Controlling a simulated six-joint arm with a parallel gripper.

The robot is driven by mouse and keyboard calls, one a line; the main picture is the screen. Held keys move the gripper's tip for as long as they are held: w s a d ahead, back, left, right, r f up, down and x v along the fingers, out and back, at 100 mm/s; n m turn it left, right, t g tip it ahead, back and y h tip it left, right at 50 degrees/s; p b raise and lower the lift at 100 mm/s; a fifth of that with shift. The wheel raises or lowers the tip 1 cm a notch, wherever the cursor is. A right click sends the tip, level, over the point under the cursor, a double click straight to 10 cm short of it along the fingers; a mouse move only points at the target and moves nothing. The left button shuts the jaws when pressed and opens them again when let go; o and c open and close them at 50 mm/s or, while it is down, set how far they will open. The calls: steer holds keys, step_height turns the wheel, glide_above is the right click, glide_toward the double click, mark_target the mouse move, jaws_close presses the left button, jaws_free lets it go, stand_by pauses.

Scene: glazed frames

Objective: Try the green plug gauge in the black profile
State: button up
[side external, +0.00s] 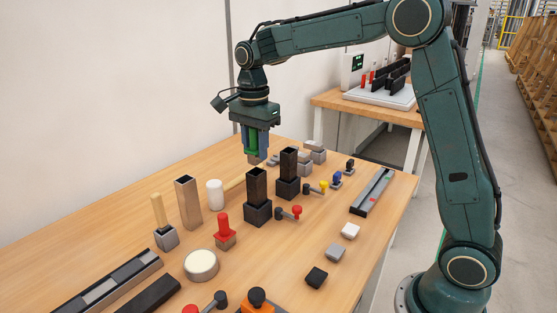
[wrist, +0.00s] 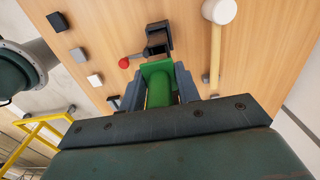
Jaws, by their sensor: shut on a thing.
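My gripper (side external: 254,155) points down, shut on the green plug gauge (side external: 252,140). The gauge also shows green between the fingers in the wrist view (wrist: 158,88); its lower end is hard to make out in the side view. Two upright black square profiles stand in black blocks, a nearer one (side external: 257,188) and a farther one (side external: 288,163). In the wrist view one black profile (wrist: 158,42) shows just beyond the gauge, beside a red-knobbed clamp.
Clamps with red (side external: 296,211), yellow (side external: 323,186) and blue (side external: 336,178) knobs stand right of the profiles. Small blocks (side external: 335,252) lie near the right edge.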

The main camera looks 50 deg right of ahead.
steer(key=shift+r, duration=2.3)
